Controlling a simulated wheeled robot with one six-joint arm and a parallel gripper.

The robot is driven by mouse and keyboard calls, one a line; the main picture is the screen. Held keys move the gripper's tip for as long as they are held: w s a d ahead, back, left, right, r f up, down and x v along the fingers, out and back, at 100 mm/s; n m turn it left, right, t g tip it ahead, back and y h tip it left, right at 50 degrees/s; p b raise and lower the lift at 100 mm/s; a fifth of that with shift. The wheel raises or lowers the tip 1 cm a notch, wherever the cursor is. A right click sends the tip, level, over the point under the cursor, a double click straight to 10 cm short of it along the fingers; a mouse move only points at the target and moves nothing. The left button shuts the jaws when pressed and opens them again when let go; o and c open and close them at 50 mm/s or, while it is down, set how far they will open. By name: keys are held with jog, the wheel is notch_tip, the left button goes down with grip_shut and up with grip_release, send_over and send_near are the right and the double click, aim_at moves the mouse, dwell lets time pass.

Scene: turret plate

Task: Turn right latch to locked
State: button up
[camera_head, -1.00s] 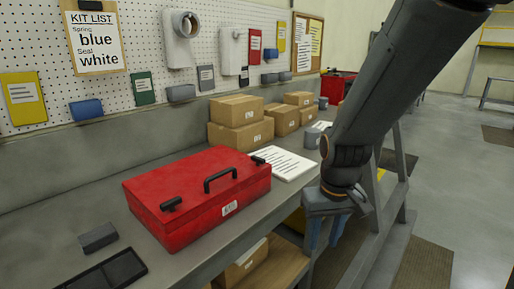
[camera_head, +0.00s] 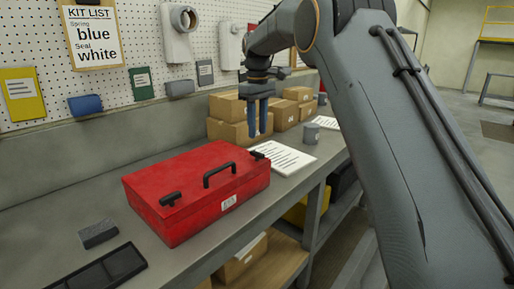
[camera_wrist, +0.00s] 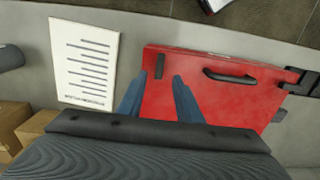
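The red toolbox (camera_head: 205,215) sits closed on the bench. Its right latch (camera_head: 257,154) is a small black bar at the lid edge nearest the paper sheet. In the wrist view this latch (camera_wrist: 160,66) appears upright in the picture, beyond and between my fingertips. My gripper (camera_head: 257,133) points down above the right latch, with its blue fingers apart and nothing between them. In the wrist view my gripper (camera_wrist: 160,76) is also open. The latch does not appear to be touched. The left latch (camera_head: 170,199) and the black handle (camera_head: 219,174) are on the same box.
Cardboard boxes (camera_head: 228,132) stand behind my gripper. A grey block (camera_head: 98,234) and a black tray (camera_head: 105,273) lie at the left front.

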aim_at(257, 153)
jog(key=shift+f+p, duration=1.25)
jog(key=shift+f, duration=2.55)
grip_shut()
